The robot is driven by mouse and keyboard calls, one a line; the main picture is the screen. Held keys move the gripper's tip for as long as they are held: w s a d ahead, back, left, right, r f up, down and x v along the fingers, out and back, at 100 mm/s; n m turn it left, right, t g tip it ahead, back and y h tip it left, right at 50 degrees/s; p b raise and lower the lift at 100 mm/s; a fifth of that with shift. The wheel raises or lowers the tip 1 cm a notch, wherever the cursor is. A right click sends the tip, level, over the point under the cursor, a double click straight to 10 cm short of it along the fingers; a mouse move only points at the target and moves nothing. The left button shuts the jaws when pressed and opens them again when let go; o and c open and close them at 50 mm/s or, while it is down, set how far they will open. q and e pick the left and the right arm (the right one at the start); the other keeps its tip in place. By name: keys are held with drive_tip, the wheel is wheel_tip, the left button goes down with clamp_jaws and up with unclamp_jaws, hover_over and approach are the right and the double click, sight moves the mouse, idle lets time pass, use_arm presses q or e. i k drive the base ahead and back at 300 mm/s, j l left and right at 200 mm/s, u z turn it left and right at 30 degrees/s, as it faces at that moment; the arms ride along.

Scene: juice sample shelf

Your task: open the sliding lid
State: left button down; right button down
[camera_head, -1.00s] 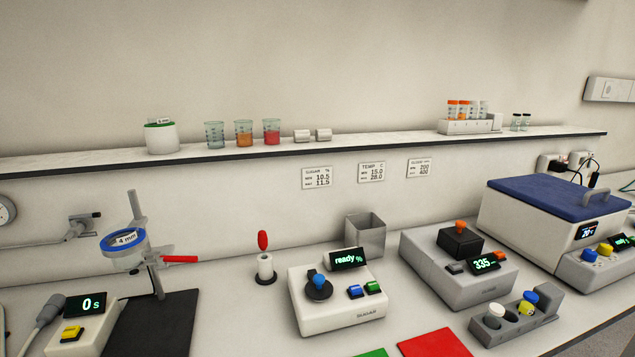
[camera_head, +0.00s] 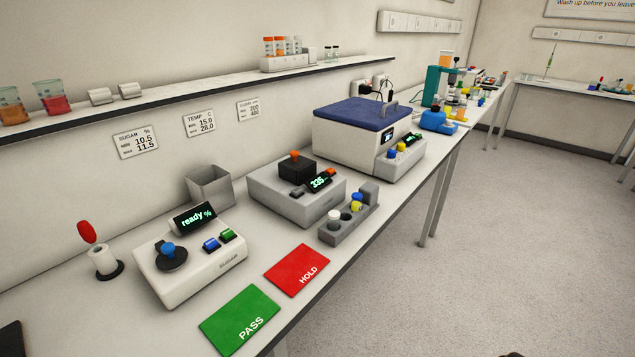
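A white box-shaped device (camera_head: 342,146) stands on the bench, right of the middle in the head view. A flat dark blue lid (camera_head: 358,114) covers its top, with no gap that I can see. A grey arched handle (camera_head: 390,97) stands up at the lid's right end. The lid is the only large cover in view, and the frame does not show whether it slides.
A grey meter (camera_head: 282,205) and a grey vial holder (camera_head: 335,236) stand left of the device. A green PASS mat (camera_head: 228,312) and a red HOLD mat (camera_head: 296,264) lie near the front edge. A wall shelf (camera_head: 200,88) runs behind. Open floor (camera_head: 520,240) lies right.

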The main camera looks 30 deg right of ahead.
sight(288, 168)
drive_tip(key=l+z, duration=0.25)
drive_tip(key=l, duration=0.7)
drive_tip(key=l+z, duration=0.3)
drive_tip(key=l, duration=0.7)
